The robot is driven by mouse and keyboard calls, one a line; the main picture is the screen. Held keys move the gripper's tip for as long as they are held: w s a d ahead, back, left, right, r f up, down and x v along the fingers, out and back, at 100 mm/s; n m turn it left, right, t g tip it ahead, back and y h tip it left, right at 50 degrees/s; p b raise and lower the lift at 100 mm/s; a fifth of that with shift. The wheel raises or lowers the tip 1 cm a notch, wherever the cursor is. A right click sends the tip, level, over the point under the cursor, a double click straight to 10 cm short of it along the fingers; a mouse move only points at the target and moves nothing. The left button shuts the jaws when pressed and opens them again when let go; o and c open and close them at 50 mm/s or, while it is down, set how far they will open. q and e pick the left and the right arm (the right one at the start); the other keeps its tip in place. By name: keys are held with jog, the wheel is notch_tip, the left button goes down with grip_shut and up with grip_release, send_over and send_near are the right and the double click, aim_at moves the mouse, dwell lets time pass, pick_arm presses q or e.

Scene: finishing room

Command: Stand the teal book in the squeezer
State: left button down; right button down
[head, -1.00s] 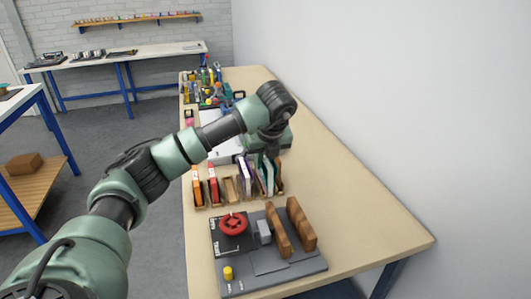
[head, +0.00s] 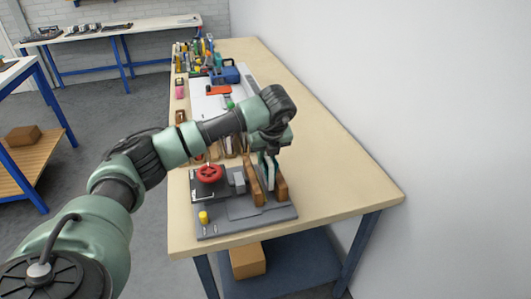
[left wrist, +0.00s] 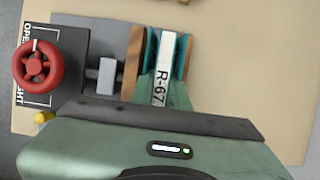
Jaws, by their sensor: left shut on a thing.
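My left gripper (head: 268,150) is shut on the teal book (head: 267,172) and points down over the squeezer. The squeezer (head: 232,229) has a grey base, a red handwheel (head: 209,174) and two upright wooden boards, a left one (head: 251,184) and a right one (head: 281,189). The book is upright between the boards in the head view. In the left wrist view the book's white strip (left wrist: 166,65) reads R-67, close beside the left board (left wrist: 133,55). I cannot tell whether the book's bottom touches the base. My right gripper is not in view.
The book rack behind the squeezer is mostly hidden by my left arm. Tools and a blue box (head: 225,76) stand farther back on the bench (head: 330,185). The bench is clear to the right of the squeezer, beside the wall. A cardboard box (head: 248,260) sits on the lower shelf.

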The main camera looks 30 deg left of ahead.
pick_arm(q)
jog(key=shift+f+b, duration=0.35)
jog(key=shift+f, duration=0.65)
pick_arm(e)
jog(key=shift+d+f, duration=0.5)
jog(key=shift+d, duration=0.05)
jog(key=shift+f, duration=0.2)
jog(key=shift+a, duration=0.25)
pick_arm(q)
jog(key=shift+b, duration=0.3)
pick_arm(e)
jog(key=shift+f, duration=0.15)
pick_arm(q)
jog(key=shift+f+b, duration=0.25)
jog(key=shift+b, duration=0.05)
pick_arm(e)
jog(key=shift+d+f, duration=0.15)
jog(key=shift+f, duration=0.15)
pick_arm(q)
jog(key=shift+r, duration=0.15)
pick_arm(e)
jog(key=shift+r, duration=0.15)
pick_arm(q)
jog(key=shift+r+p, duration=0.45)
jog(key=shift+r, duration=0.25)
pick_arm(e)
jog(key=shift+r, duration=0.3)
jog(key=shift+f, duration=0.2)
